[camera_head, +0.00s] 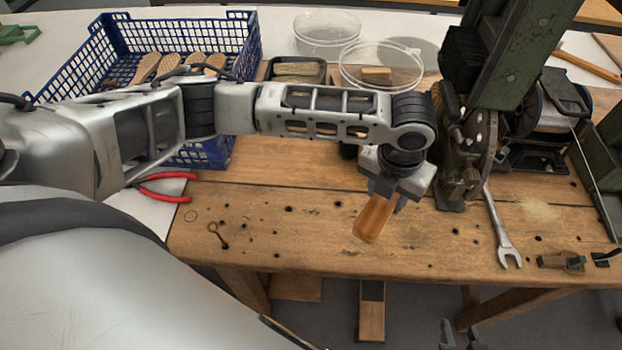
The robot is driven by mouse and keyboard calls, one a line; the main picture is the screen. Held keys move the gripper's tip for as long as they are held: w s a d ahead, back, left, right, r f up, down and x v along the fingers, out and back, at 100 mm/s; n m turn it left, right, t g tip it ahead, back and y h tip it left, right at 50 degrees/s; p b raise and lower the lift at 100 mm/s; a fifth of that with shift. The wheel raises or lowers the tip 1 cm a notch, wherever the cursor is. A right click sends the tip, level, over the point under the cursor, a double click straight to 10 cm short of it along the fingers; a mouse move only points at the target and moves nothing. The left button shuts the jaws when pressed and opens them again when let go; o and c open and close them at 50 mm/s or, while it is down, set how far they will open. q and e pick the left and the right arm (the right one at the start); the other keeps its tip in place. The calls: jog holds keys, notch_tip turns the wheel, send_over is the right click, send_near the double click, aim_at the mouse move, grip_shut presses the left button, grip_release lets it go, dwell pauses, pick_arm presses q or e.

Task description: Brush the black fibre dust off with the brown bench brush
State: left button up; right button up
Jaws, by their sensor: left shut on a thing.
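My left gripper (392,192) is shut on a brown wooden piece (374,219), which looks like the handle of the brown bench brush. It is held tilted above the middle of the wooden bench (300,215), with its lower end toward the front edge. No bristles can be made out on it. The bench top has several small dark spots, mostly holes; I cannot tell which, if any, are black fibre dust. My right gripper (461,338) shows at the bottom edge, below the bench front, with its fingers apart and nothing visible between them.
A green-framed machine (511,60) stands at the back right, with a wrench (502,232) before it. Pale dust (537,209) lies farther right. A blue crate (245,45), clear round dishes (327,28) and red-handled pliers (165,187) are behind and left. The front middle is fairly clear.

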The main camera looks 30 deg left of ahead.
pick_arm(q)
jog(key=shift+r, duration=1.6)
